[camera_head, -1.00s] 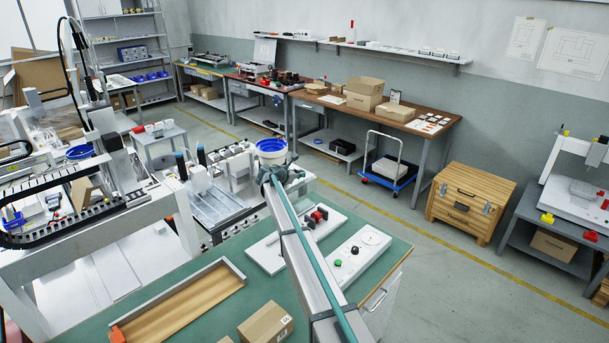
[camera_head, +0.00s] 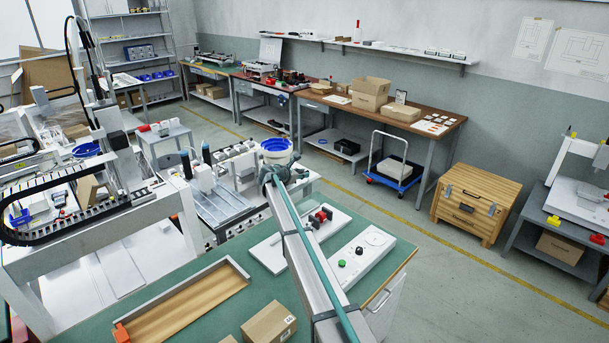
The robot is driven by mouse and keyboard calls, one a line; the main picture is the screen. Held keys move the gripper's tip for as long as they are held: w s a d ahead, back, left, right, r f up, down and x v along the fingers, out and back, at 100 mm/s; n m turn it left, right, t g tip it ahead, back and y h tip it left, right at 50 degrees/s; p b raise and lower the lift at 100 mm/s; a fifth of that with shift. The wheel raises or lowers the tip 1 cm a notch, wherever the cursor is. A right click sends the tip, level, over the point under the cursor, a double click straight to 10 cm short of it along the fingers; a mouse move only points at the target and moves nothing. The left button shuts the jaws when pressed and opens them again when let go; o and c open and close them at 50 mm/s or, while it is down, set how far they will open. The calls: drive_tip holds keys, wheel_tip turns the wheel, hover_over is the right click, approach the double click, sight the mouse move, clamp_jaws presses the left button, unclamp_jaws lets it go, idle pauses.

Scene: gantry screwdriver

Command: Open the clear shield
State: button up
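I cannot make out the clear shield with certainty. A bench-top machine (camera_head: 222,203) with a flat grey bed and black-capped posts stands left of my arm, beyond the green table; a see-through cover on it is too faint to confirm. My own arm, with a teal cable along it, reaches from the bottom edge to a dark joint near the machine's right side. My gripper does not show beyond that joint.
The green table (camera_head: 90,330) holds a wooden tray (camera_head: 190,298), a cardboard box (camera_head: 268,325) and a white panel with a green and a black button (camera_head: 360,255). A gantry frame (camera_head: 90,225) stands at left. A blue bowl (camera_head: 276,147) sits behind my arm.

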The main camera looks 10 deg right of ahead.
drive_tip(key=v, duration=1)
drive_tip(key=shift+r, duration=0.15)
